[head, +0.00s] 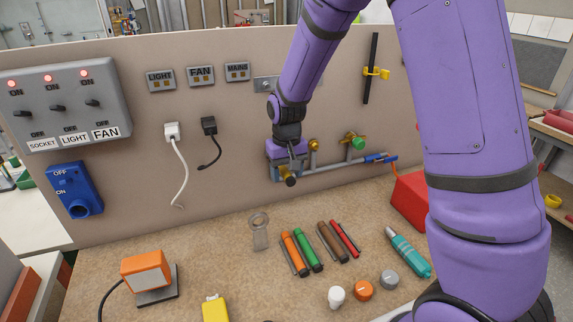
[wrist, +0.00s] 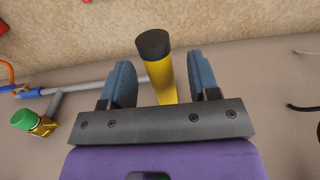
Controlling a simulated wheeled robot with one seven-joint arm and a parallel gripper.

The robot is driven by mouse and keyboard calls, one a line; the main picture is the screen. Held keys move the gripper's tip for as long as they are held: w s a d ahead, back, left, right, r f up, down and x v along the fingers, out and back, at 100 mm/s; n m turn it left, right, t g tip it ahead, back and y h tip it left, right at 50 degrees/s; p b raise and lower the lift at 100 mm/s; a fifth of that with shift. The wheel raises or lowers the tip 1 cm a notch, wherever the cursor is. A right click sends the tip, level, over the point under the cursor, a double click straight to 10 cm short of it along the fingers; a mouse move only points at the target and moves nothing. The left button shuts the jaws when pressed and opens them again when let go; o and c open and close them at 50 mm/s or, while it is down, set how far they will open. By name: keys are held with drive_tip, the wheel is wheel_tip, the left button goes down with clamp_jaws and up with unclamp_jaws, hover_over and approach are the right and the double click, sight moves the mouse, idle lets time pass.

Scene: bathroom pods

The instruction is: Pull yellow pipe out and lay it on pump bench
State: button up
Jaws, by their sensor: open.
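The yellow pipe (wrist: 161,80) with a black end cap stands out between the two fingers of my gripper (wrist: 160,65) in the wrist view. In the head view my gripper (head: 288,170) is at the wall panel, by the left end of a grey pipe run, and mostly hides the yellow pipe. The pipe's dark cap (head: 291,181) shows below it. The speckled brown bench top (head: 215,275) lies below; I cannot tell whether it is the pump bench.
Several coloured rods, including a green one (head: 308,251), lie on the bench. An orange lamp (head: 146,270) stands at left.

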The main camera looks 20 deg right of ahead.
sight(293, 181)
drive_tip(key=shift+c, duration=0.3)
clamp_jaws()
drive_tip(key=shift+s, duration=0.75)
idle(1.1)
drive_tip(key=shift+s, duration=1.45)
